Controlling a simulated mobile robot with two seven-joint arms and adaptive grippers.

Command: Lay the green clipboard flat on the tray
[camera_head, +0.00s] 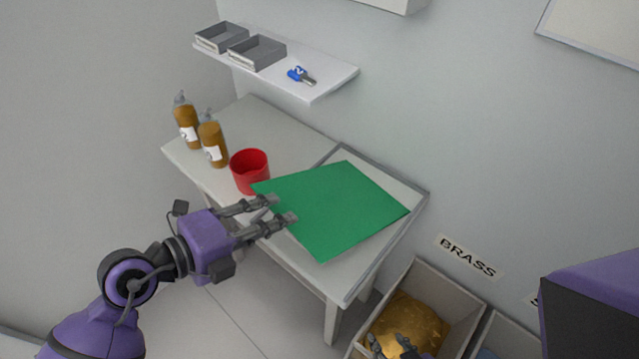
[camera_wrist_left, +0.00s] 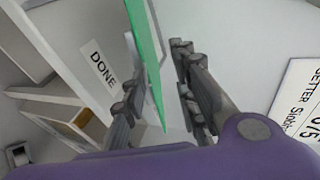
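The green clipboard (camera_head: 335,208) lies over the grey-rimmed tray (camera_head: 415,205) on the table. It looks about flat in the head view, with its left corner past the tray's left side, close to the red cup. I cannot tell whether it touches the tray all over. My left gripper (camera_head: 280,210) is at the clipboard's near left edge with its fingers apart. In the left wrist view the clipboard (camera_wrist_left: 150,65) shows nearly edge-on between the fingers, with a gap to the right finger. My right gripper (camera_head: 389,345) is over the brass bin, fingers apart and empty, partly cut off.
The red cup (camera_head: 250,172) stands by the clipboard's left corner. Two brown bottles (camera_head: 200,138) stand at the table's left end. A wall shelf (camera_head: 325,82) above holds two grey trays and a blue item. The brass bin (camera_head: 445,285) is at the front right.

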